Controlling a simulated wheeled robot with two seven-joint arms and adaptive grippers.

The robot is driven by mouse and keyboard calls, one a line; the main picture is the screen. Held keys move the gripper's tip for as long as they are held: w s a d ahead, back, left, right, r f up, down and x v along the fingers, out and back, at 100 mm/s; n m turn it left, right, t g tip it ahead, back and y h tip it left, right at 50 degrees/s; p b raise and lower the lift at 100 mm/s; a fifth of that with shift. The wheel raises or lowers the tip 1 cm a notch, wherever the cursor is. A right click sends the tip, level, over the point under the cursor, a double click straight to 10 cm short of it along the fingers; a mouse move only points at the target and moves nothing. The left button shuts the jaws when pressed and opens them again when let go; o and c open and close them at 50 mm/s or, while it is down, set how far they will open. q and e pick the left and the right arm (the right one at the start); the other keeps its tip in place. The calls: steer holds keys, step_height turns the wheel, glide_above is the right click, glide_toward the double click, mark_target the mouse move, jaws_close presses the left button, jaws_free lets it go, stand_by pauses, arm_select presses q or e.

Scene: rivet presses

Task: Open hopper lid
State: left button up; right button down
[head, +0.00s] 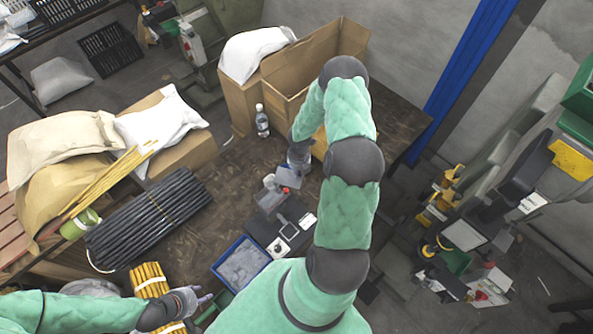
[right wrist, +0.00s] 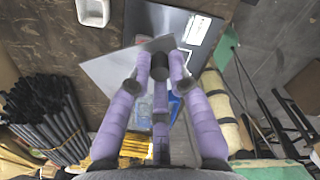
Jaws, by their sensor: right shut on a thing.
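In the right wrist view, the purple fingers of my right gripper (right wrist: 160,70) are shut on a dark, round knob-like piece. A flat grey plate (right wrist: 112,74), which looks like the hopper lid, lies right by the fingertips. How far the lid is raised I cannot tell. In the head view, my right arm reaches over the bench and its hand hangs down near the small press (head: 284,212), with its fingers mostly hidden. My left gripper (head: 204,299) is low at the left, beside a bundle of yellow rods, holding nothing that I can see.
A blue bin (head: 241,264) stands in front of the press. Black rods (head: 150,220) and yellow rods (head: 148,281) lie left of it. A water bottle (head: 262,121) and an open cardboard box (head: 315,70) stand behind. Bare bench top lies to the left of the press.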

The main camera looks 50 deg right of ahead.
steer(key=c, duration=1.1)
jaws_free()
steer(key=shift+c, duration=0.2)
steer(key=shift+r, duration=0.1)
step_height(320, 180, up, 12)
steer(key=shift+s+f, duration=0.1)
steer(key=shift+f, duration=0.1)
